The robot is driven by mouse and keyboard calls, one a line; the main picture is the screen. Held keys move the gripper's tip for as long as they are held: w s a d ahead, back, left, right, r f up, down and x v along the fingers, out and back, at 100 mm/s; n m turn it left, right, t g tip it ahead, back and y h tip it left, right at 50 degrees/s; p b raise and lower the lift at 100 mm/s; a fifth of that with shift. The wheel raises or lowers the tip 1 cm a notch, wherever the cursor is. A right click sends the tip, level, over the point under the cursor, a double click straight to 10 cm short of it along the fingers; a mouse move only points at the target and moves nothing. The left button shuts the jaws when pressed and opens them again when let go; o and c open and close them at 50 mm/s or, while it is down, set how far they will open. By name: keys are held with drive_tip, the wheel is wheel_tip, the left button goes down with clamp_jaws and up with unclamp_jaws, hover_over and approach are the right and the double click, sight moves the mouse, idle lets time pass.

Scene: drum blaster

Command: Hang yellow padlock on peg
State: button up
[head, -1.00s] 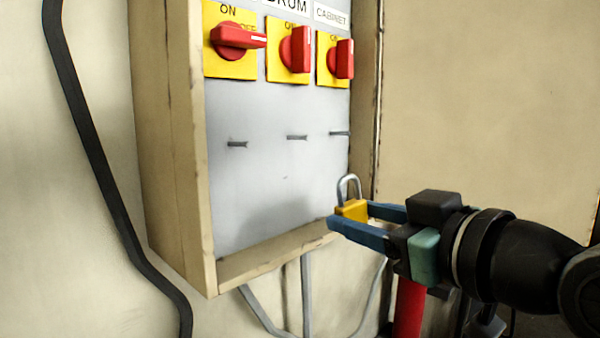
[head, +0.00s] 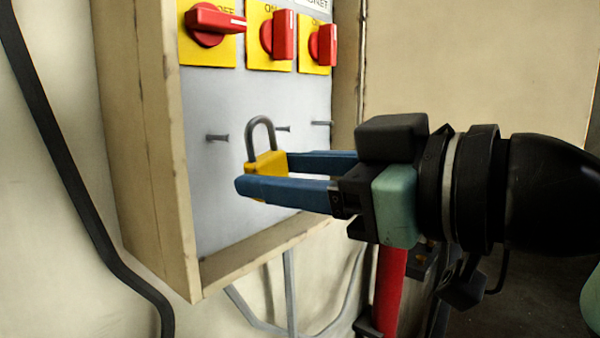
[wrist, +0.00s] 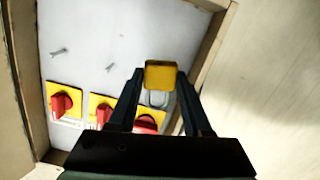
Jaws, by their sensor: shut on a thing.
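The yellow padlock (head: 266,164) is held upright between the blue fingers of my gripper (head: 262,178), with its grey shackle pointing up. It also shows in the wrist view (wrist: 160,75) between the dark fingers. Three pegs stick out of the grey panel: a left peg (head: 217,137), a middle peg (head: 284,128) and a right peg (head: 320,123). In the head view the shackle appears between the left and middle pegs, close to the middle one. I cannot tell how far the shackle is from the panel; no peg visibly passes through it.
The grey panel (head: 215,205) sits in a wooden frame (head: 160,180) that stands proud around it. Red switches on yellow plates, such as the left switch (head: 212,22), line the panel above the pegs. Black cable (head: 65,165) runs down the wall at left. Pipes (head: 290,285) run below.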

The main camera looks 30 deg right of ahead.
drive_tip(key=shift+x, duration=2.9)
drive_tip(key=shift+f, duration=0.1)
drive_tip(key=o, duration=1.3)
drive_tip(key=shift+c, duration=0.2)
drive_tip(key=v, duration=1.3)
